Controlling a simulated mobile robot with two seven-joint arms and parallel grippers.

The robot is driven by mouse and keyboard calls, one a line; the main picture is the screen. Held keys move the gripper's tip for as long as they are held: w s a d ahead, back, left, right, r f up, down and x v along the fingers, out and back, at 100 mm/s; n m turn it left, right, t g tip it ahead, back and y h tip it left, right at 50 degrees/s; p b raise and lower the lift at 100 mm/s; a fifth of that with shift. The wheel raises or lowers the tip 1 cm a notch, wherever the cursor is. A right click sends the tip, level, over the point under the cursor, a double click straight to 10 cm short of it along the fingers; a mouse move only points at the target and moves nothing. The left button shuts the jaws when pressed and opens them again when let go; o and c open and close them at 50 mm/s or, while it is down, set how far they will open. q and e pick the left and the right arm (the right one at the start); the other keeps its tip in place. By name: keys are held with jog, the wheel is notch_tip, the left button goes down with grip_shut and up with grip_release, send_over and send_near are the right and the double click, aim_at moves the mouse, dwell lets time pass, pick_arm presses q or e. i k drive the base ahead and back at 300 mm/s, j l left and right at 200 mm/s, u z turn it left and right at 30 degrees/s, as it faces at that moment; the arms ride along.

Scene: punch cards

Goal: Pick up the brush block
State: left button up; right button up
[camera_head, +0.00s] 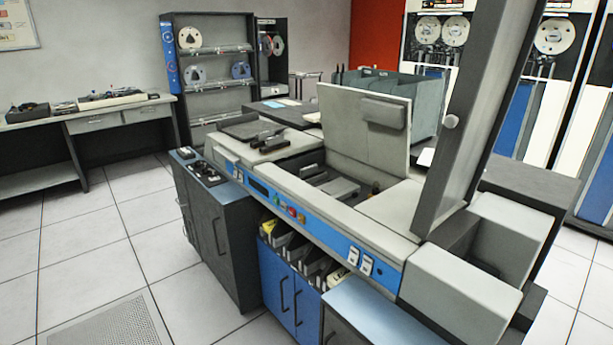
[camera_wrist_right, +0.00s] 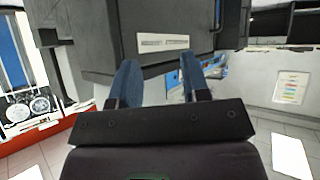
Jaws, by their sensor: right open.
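A grey machine with a blue front strip (camera_head: 290,205) stands in the middle of the head view, its lid (camera_head: 350,125) raised over an open bay. A light grey block (camera_head: 340,188) lies in the bay among dark parts. Small dark blocks (camera_head: 268,141) lie on the machine's left top. I cannot tell which of these is the brush block. My right gripper (camera_wrist_right: 157,72) shows only in the right wrist view. Its two blue fingers are apart with nothing between them, before a dark grey panel (camera_wrist_right: 110,45). My left gripper is in neither view.
A tall dark upright panel (camera_head: 485,90) rises at the machine's right. Open card trays (camera_head: 290,245) sit below its front. A desk (camera_head: 95,115) and a tape shelf (camera_head: 213,85) stand behind left.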

aim_at(312, 170)
jog(key=i+j+z, duration=0.1)
jog(key=j, duration=0.2)
jog(key=i+j, duration=0.1)
jog(key=j, duration=0.15)
jog(key=i+j+z, duration=0.15)
jog(key=j, duration=0.15)
jog(key=i+j+z, duration=0.1)
jog(key=j, duration=0.2)
jog(key=i+j, duration=0.25)
jog(key=i+j+z, duration=0.15)
jog(key=j, duration=0.3)
jog(key=i+j, duration=0.15)
jog(key=j, duration=0.2)
jog(key=i+j+z, duration=0.15)
jog(key=j, duration=0.2)
